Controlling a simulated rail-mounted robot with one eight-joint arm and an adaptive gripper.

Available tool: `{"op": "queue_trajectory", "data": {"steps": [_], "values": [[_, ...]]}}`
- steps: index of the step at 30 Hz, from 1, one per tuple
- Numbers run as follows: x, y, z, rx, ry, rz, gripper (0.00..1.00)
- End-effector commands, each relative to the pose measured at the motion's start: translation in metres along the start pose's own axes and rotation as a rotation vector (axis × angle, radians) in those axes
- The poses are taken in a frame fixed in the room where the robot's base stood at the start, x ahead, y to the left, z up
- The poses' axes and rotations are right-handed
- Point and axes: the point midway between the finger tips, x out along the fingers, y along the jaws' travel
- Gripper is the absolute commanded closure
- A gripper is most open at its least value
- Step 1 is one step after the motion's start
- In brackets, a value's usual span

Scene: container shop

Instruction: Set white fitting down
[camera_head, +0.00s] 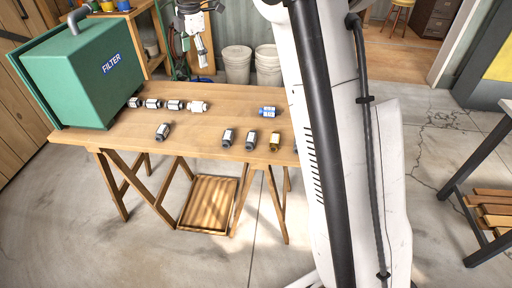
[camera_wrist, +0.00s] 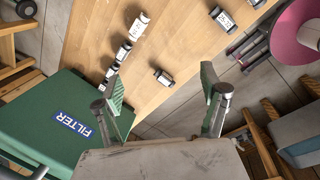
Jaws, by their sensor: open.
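The white fitting (camera_head: 199,107) lies on the wooden table at the right end of a row that starts beside the green FILTER box. It also shows in the wrist view (camera_wrist: 139,26), at the top end of that row. Three grey-and-white fittings (camera_head: 175,105) continue the row toward the box. In the head view, what looks like my gripper hangs at the top, left of centre.
The FILTER box (camera_head: 83,72) stands at the table's left end, close to my left finger in the wrist view. A loose fitting (camera_head: 163,131) lies near the front edge, others (camera_head: 251,140) farther right. A blue fitting (camera_head: 268,111) lies behind those. The table (camera_head: 215,118) is bare mid-left.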

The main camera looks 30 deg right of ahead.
Motion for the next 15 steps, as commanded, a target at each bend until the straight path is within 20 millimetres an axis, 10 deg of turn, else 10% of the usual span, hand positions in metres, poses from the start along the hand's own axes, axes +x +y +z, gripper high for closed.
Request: {"op": "queue_trajectory", "data": {"steps": [15], "values": [[-0.087, -0.142, -0.032, 0.626, 0.015, 0.155, 0.24]]}}
